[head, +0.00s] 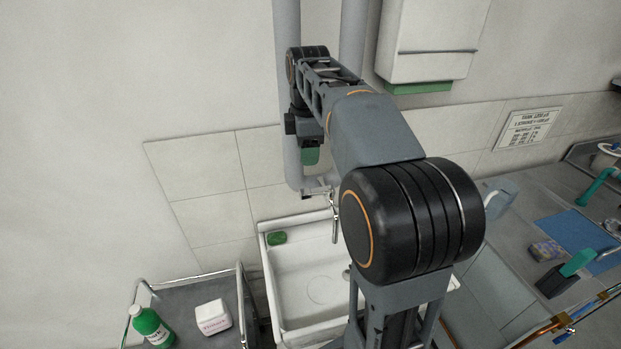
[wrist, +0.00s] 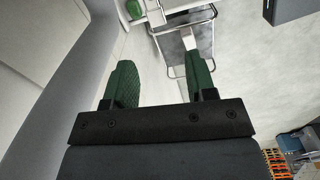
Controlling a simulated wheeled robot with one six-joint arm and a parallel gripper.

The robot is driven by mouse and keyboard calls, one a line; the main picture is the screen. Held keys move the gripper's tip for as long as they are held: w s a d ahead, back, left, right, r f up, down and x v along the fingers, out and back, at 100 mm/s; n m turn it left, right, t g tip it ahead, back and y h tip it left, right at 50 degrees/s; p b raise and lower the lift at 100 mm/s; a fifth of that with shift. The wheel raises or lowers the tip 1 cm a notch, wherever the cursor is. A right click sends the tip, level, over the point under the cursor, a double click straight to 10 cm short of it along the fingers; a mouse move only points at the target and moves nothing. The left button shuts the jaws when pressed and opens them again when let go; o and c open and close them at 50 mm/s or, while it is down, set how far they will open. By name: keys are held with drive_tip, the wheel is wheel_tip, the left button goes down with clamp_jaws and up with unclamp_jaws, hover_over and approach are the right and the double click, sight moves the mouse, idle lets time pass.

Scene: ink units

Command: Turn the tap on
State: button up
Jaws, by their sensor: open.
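The tap (head: 335,217) is a thin metal spout at the wall, above the back of the white sink (head: 268,262), beside my arm. Its upper part is partly hidden by my arm, and I cannot make out its handle clearly. My gripper (head: 310,156) is above and slightly left of the tap, in front of the grey wall pipe, apart from the spout. In the wrist view my gripper (wrist: 161,72) shows two green fingers spread apart with nothing between them. I cannot make out the tap in the wrist view.
A green soap (head: 277,238) lies on the sink's back left corner. A trolley (head: 183,297) at lower left holds a green bottle (head: 151,326) and a white box (head: 213,317). A white dispenser (head: 428,40) hangs on the wall upper right. A counter with a blue mat (head: 580,235) is at right.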

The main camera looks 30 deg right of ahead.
sight(310, 191)
drive_tip(key=shift+n, duration=0.7)
drive_tip(key=f, duration=0.8)
drive_tip(key=d+f+p, duration=0.1)
drive_tip(key=f, duration=0.3)
drive_tip(key=shift+w+f, duration=0.2)
drive_tip(key=shift+w, duration=0.2)
drive_tip(key=shift+c, duration=0.5)
clamp_jaws()
